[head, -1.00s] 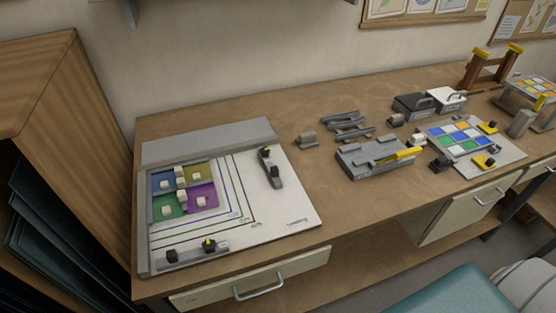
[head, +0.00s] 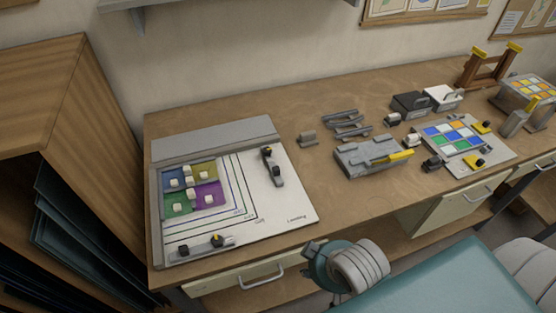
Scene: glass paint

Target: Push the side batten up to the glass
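The glass (head: 214,188) is a block of blue, olive, green and purple panes with small white blocks on top. It lies in the left part of the white board, against the grey side rail. Neither of my grippers is in view.
A grey fixture (head: 365,158) with a yellow handle and several dark grey bars (head: 345,122) stand right of the board. Another board with a coloured grid (head: 455,138) lies further right. The bench front right of the board is clear.

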